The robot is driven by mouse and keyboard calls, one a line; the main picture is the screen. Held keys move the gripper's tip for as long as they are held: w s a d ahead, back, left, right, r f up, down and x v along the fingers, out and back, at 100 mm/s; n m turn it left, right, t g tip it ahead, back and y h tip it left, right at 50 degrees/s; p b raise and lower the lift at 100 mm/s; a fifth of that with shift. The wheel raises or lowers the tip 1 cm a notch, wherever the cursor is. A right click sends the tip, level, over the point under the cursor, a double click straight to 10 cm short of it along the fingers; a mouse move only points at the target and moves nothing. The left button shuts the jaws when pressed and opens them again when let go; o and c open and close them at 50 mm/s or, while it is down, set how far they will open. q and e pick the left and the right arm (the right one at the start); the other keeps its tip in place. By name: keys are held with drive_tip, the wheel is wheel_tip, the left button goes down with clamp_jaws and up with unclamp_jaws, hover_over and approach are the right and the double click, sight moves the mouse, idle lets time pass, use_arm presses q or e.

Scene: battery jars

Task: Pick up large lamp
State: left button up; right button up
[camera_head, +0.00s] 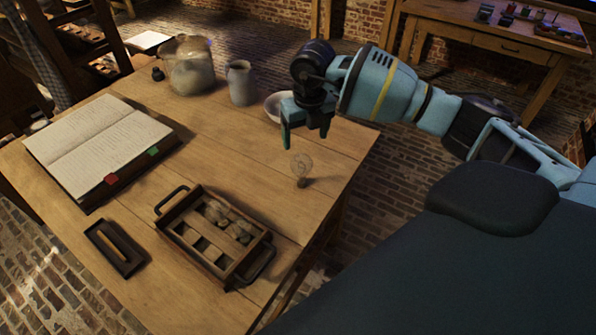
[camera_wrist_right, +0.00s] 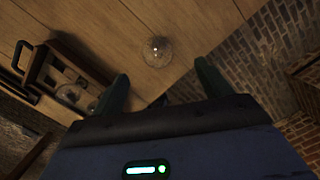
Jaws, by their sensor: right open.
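The large lamp (camera_head: 301,168) is a clear glass bulb with a darker base, standing near the right edge of the wooden table. It also shows in the right wrist view (camera_wrist_right: 157,51), ahead of and between my fingers. My right gripper (camera_head: 305,138) is open and empty, above the table and just behind the lamp in the head view. Its fingers point down and do not touch the lamp. In the right wrist view the two fingers (camera_wrist_right: 160,85) are wide apart. My left gripper is not in view.
A wooden tray with handles (camera_head: 215,238) holds several round pieces left of the lamp. Bare tabletop surrounds the lamp.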

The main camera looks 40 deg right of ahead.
sight(302, 156)
drive_tip(key=shift+w+a+f, duration=0.1)
drive_tip(key=shift+w+f, duration=0.05)
drive_tip(key=shift+f, duration=1.15)
drive_tip(key=shift+w+a+f, duration=0.1)
drive_tip(key=shift+f, duration=1.15)
drive_tip(key=shift+w+a+f, duration=0.1)
drive_tip(key=shift+w+f, duration=0.05)
drive_tip(key=shift+f, duration=1.15)
drive_tip(key=c, duration=1.1)
drive_tip(key=shift+c, duration=0.2)
drive_tip(key=shift+r, duration=0.1)
